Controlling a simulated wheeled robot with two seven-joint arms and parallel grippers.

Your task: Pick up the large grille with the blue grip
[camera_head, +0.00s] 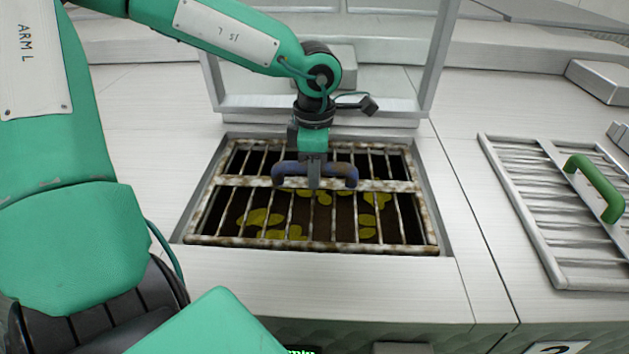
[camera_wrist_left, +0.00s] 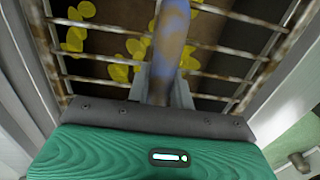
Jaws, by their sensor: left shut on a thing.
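The large grille (camera_head: 215,240) is a rusty, worn barred frame that lies over a rectangular opening in the pale counter. Its worn blue grip (camera_head: 345,176) stands up at the middle bar. My left gripper (camera_head: 314,180) points down from above and is shut on the blue grip. In the left wrist view the blue grip (camera_wrist_left: 172,40) runs between my left fingers (camera_wrist_left: 160,85), with the grille's bars (camera_wrist_left: 110,50) below. Yellow-green patches show on the dark bottom beneath the bars. My right gripper is not in view.
A second, clean metal grille (camera_head: 545,215) with a green grip (camera_head: 595,188) lies on the counter at the right. A raised frame with a clear panel (camera_head: 434,60) stands behind the opening. The counter in front (camera_head: 330,290) is clear.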

